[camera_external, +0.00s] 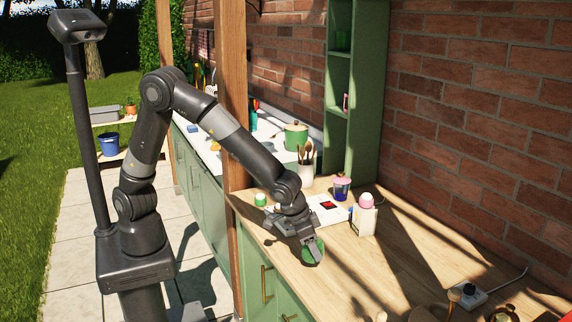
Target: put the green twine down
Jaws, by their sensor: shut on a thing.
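The green twine (313,252) is a small green roll at my gripper (311,246), low over the wooden table top. My gripper points down and is shut on the twine, and its fingers cover part of it. I cannot tell whether the twine touches the table top (362,268) or hangs just above it.
Behind my gripper lie a white sheet with a red patch (326,207), a pink-topped carton (364,214), a purple cup (342,188) and a small green-and-white item (260,199). A socket block (467,295) sits at the right. The wood right of my gripper is mostly clear.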

